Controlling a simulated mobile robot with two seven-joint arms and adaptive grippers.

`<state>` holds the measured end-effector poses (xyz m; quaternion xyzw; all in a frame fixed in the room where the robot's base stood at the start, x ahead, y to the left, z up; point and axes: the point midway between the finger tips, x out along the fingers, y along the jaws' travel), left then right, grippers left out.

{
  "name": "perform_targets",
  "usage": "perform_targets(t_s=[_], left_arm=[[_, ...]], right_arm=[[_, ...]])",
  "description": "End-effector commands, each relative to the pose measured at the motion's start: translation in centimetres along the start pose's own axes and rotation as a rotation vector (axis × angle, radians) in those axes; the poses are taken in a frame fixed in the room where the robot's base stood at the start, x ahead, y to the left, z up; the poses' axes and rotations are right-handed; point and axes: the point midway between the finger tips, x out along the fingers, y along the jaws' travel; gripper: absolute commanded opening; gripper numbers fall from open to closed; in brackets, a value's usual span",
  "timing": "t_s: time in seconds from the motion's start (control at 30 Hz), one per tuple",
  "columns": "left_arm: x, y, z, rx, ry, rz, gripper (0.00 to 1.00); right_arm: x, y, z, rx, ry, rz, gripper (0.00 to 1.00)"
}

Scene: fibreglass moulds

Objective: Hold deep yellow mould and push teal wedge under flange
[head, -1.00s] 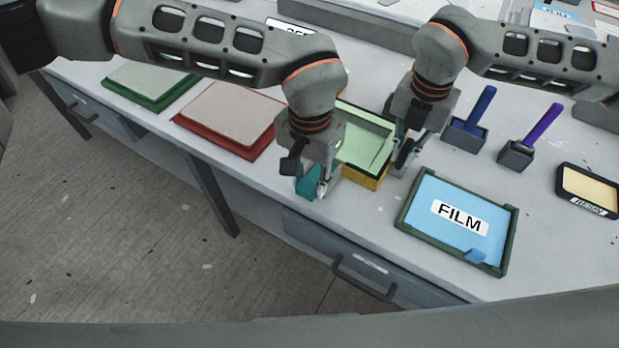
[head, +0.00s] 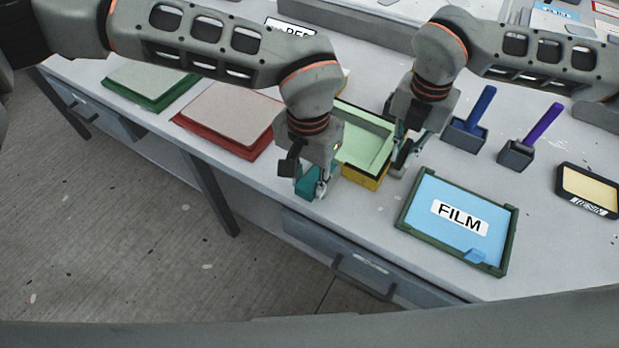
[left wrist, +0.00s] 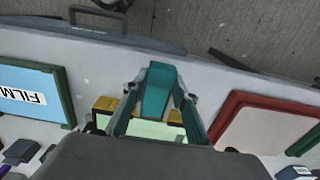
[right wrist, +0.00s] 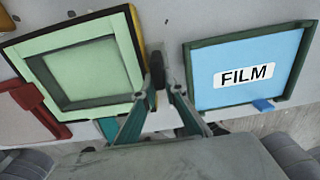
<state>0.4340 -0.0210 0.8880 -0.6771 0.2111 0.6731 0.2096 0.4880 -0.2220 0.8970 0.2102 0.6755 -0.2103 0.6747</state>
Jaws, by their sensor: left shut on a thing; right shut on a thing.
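The deep yellow mould (head: 362,178) stands near the table's front edge with a pale green part (head: 365,135) filling its top; both also show in the right wrist view (right wrist: 88,70). My left gripper (head: 314,190) is shut on the teal wedge (head: 304,183), at the mould's front left side. The wedge shows between the fingers in the left wrist view (left wrist: 158,90). Whether its tip is under the flange is hidden.
A blue FILM tray (head: 459,216) with a green frame lies right of the mould. A red mould (head: 232,118) and a green mould (head: 150,86) lie to the left. Two tools in grey holders (head: 468,133) and a resin tray (head: 588,189) are at the right.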

Motion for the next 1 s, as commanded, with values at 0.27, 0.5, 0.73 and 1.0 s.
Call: perform_targets(t_s=[0.27,0.5,0.73,1.0], left_arm=[[0.27,0.09,0.2,0.002,-0.006,0.001,0.06],[0.35,0.11,0.07,0.003,-0.008,0.001,0.06],[0.41,0.11,-0.21,0.004,-0.007,0.001,0.06],[0.43,0.11,-0.31,0.004,-0.004,0.002,0.06]], right_arm=[[-0.11,0.19,-0.26,-0.007,0.004,0.004,0.0],[-0.12,0.18,-0.2,-0.006,0.003,0.004,0.0],[-0.12,0.19,-0.18,-0.005,0.003,0.004,0.0],[-0.12,0.19,-0.2,-0.006,0.003,0.004,0.0]])
